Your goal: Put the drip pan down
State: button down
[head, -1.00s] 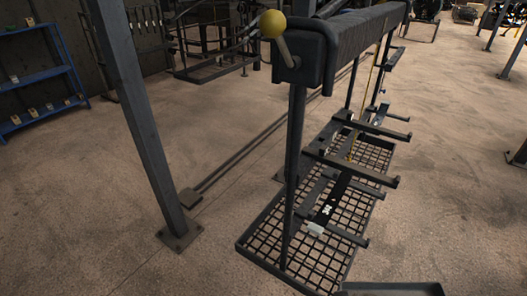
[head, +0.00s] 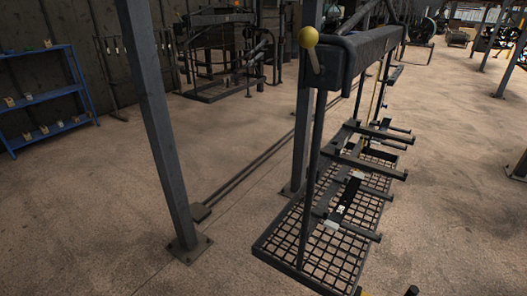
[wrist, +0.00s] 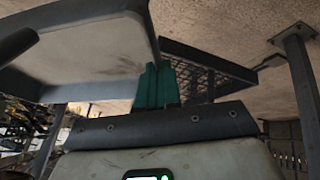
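My gripper shows in the wrist view as green ribbed fingers (wrist: 158,86) close side by side beyond the pale gripper body. Whether they pinch anything thin cannot be made out. No clear drip pan shows between them. A large pale, smudged panel with a dark rim fills the upper left of the wrist view, close beside the fingers; I cannot tell if it is the pan or part of my own body. In the head view, a dark grid tray (head: 275,243) lies low under the spring rack (head: 360,58). My gripper is not clearly visible there.
The rack has a yellow-knobbed lever (head: 309,37) and several projecting arms (head: 375,168). A steel post (head: 158,130) stands to the left. A blue shelf (head: 50,97) with small items is at far left. Open concrete floor lies between post and shelf and right of the rack.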

jog(key=shift+s+f+b, duration=0.1)
jog(key=shift+f+b, duration=1.55)
jog(key=shift+f, duration=0.1)
